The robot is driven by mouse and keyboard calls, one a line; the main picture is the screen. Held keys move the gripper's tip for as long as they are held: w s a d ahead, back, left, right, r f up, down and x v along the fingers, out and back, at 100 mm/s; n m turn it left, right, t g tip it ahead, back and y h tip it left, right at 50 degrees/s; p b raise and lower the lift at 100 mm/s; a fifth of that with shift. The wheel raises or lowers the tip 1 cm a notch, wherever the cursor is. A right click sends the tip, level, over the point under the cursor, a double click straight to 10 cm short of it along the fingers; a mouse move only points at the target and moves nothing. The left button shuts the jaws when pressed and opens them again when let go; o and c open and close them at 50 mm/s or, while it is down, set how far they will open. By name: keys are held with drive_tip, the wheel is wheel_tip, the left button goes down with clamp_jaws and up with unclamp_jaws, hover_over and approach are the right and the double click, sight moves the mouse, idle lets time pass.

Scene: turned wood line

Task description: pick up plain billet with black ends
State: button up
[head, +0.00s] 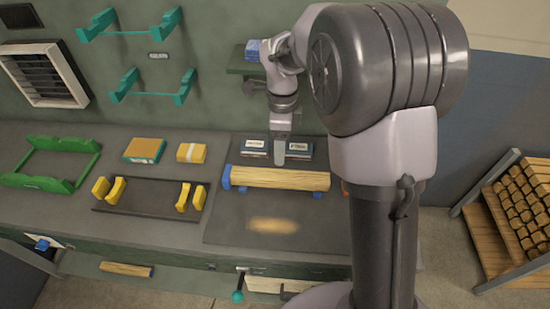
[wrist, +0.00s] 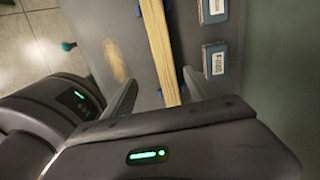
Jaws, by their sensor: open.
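A plain pale wooden billet (head: 280,179) lies lengthwise on blue supports on the dark bench mat. A blue piece (head: 226,178) is at its left end; I see no black ends on it. My gripper (head: 280,160) points down just behind and above the billet's middle in the head view. In the wrist view the billet (wrist: 155,40) runs between the two spread fingers of my gripper (wrist: 160,80). The fingers are open with space on both sides, and I cannot tell how far down they reach. The billet's near part is hidden by the gripper body in the wrist view.
Two labelled dark boxes (head: 255,147) (head: 299,148) stand close behind the billet. A black tray with yellow holders (head: 150,199) and a green rack (head: 48,183) are left. A shorter wooden piece (head: 125,269) lies on the lower front ledge. Stacked billets (head: 525,208) stand at right.

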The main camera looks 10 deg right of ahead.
drive_tip(key=b, duration=0.3)
approach(280, 174)
drive_tip(key=f, duration=0.3)
drive_tip(key=s+f, duration=0.1)
drive_tip(key=f, duration=0.1)
drive_tip(key=shift+a+f, duration=0.2)
drive_tip(key=shift+f, duration=0.1)
drive_tip(key=f, duration=0.1)
drive_tip(key=f+b, duration=0.1)
drive_tip(key=f, duration=0.1)
drive_tip(key=f+b, duration=0.1)
drive_tip(key=f, duration=0.1)
drive_tip(key=shift+w+d+f, duration=0.15)
drive_tip(key=shift+w+d, duration=0.05)
drive_tip(key=shift+w, duration=0.2)
drive_tip(key=shift+r, duration=0.2)
clamp_jaws()
